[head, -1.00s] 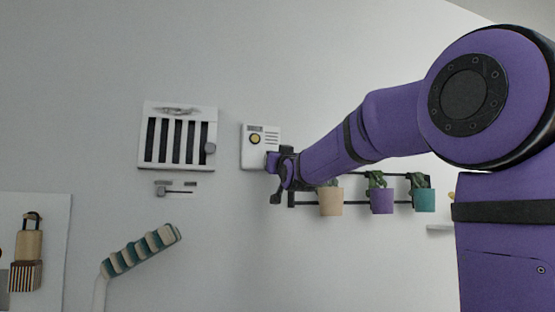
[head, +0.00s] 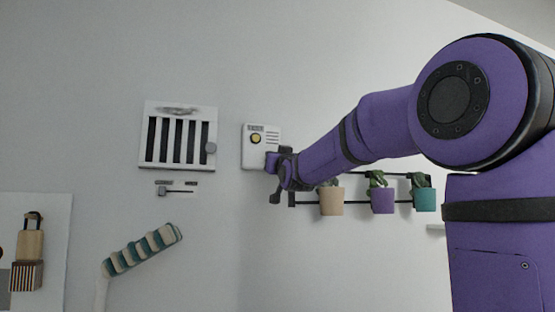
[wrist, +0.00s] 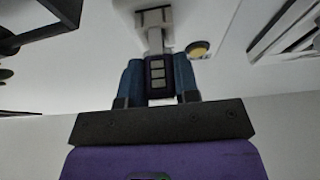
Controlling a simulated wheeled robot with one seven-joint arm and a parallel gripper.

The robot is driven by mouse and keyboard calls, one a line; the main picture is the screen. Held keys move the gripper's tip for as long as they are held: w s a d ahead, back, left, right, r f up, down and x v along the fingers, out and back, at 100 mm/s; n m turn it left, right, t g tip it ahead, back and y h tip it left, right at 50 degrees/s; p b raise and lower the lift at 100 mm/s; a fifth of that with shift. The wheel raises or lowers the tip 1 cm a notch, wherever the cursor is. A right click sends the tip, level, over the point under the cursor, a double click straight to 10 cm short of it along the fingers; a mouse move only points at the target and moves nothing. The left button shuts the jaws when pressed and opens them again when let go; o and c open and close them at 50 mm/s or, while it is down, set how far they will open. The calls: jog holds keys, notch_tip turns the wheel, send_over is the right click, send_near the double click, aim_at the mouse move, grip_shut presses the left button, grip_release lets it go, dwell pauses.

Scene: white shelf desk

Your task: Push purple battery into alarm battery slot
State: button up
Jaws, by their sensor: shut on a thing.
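The white alarm (head: 262,133) is on the wall, with a round yellow-centred button and slotted lines. Its pale housing also shows at the top of the wrist view (wrist: 154,17), with the yellow round part on its right. My gripper (wrist: 158,64) is at the alarm's lower right in the head view (head: 272,163). In the wrist view its two dark blue fingers are shut on the battery (wrist: 157,75), a dark purplish block with several grey squares. The battery points at the alarm's underside. Its far end meets or overlaps the pale housing; I cannot tell how far in it is.
A white barred vent box (head: 178,137) is left of the alarm, with a small grey slider (head: 175,190) below. A black rack (head: 360,205) with beige, purple and teal plant pots is to the right, behind and below my arm. A striped teal lamp (head: 142,250) stands lower left.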

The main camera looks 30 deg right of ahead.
jog(key=shift+w+d, duration=0.2)
jog(key=shift+w, duration=0.6)
jog(key=o, duration=1)
jog(key=shift+s, duration=0.1)
jog(key=v, duration=1)
jog(key=shift+s+a+f, duration=0.1)
jog(key=shift+s+f, duration=0.1)
jog(key=shift+s, duration=0.05)
